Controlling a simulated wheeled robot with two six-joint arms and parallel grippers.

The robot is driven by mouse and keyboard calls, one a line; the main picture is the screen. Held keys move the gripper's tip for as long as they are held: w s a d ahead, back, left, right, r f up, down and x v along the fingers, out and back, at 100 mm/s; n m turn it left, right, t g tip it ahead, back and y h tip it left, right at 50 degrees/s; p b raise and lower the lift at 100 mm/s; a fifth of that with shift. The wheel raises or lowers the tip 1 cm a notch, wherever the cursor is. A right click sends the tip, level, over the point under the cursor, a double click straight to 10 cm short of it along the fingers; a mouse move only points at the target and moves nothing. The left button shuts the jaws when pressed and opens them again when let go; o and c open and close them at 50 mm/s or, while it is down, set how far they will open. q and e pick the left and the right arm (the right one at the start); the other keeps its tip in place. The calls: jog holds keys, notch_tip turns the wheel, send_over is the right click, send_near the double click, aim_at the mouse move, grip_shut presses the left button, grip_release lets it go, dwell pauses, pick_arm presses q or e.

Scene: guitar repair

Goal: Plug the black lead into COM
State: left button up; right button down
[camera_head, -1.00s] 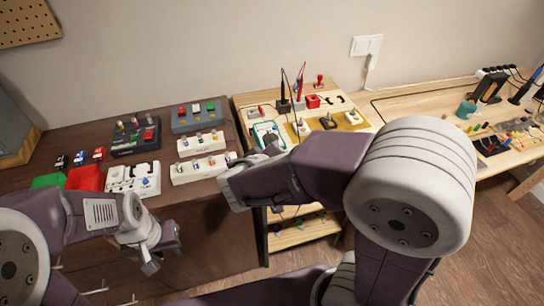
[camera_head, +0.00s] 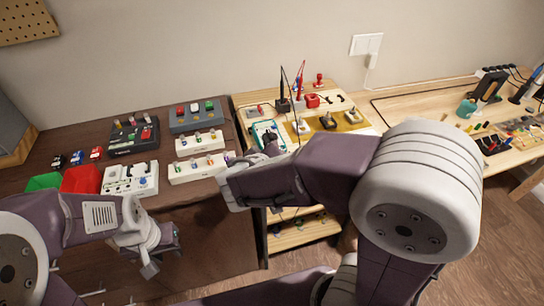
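A teal-edged device that looks like the multimeter (camera_head: 257,129) lies at the left end of the light wooden bench. Its sockets, including COM, are too small and partly covered to make out. A black probe (camera_head: 283,102) stands upright behind it with a thin dark cable, beside a red probe (camera_head: 300,88). My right gripper (camera_head: 271,146) is at the near right side of the meter. Its fingers are mostly hidden by my own arm, and I cannot tell what it holds. My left gripper (camera_head: 166,256) is open and empty in front of the dark cabinet.
The dark cabinet top (camera_head: 60,140) at left carries pedals, a red bin (camera_head: 81,180), a green bin (camera_head: 43,182) and white boxes (camera_head: 198,168). A yellow mat (camera_head: 350,126) with small devices lies right of the meter. A lower shelf (camera_head: 296,236) sits under the bench.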

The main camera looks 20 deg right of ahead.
jog(key=shift+f+b, duration=0.75)
jog(key=shift+b, duration=0.1)
jog(key=c, duration=2)
grip_release()
jog(key=shift+r+p, duration=0.8)
jog(key=shift+r, duration=0.75)
jog(key=o, duration=1)
